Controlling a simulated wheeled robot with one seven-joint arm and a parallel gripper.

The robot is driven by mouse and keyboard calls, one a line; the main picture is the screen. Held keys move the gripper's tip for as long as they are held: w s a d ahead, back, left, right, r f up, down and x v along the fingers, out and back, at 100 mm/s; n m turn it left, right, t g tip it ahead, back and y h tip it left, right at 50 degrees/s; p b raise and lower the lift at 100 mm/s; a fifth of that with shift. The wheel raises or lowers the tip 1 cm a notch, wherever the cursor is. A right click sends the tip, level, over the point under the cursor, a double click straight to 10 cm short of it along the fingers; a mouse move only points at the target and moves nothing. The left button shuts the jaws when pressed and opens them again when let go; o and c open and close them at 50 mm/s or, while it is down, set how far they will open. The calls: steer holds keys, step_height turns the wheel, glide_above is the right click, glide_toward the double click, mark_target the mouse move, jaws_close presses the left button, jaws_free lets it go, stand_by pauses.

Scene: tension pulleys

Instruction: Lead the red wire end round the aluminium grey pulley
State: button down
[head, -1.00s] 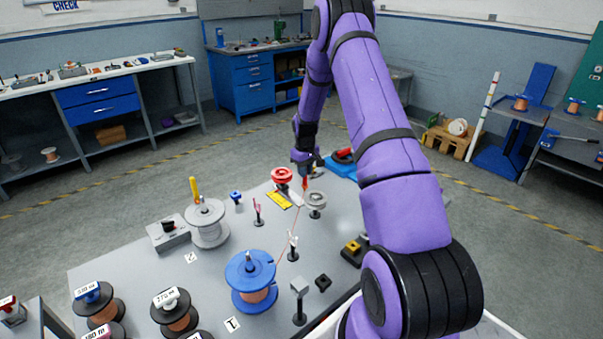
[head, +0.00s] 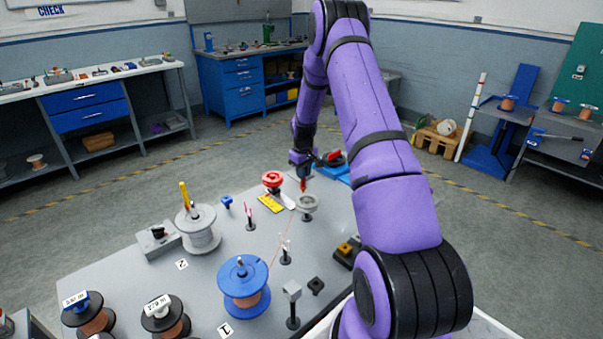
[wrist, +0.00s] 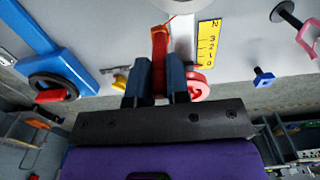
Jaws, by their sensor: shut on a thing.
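My gripper (head: 303,172) is shut on the red wire end (head: 303,185), which hangs down between the fingers. In the wrist view the red wire end (wrist: 159,50) sits between the two blue-grey fingertips (wrist: 153,72). The aluminium grey pulley (head: 307,203) stands on the table just below the held end in the head view. I cannot tell whether they touch. The thin wire (head: 279,242) runs from the blue spool (head: 244,287) past a white forked post (head: 285,252) toward the gripper.
The red pulley (head: 272,180) stands left of the gripper, near a yellow scale (head: 270,204). A pink forked post (head: 249,214), a grey spool (head: 198,232) and a blue knob (head: 227,202) stand farther left. A blue tool (wrist: 40,50) lies beyond.

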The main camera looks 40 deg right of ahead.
steer(key=shift+s+d, duration=0.1)
steer(key=shift+d, duration=0.05)
steer(key=shift+s+d, duration=0.85)
steer(key=shift+d, duration=0.1)
steer(key=shift+s+d, duration=0.1)
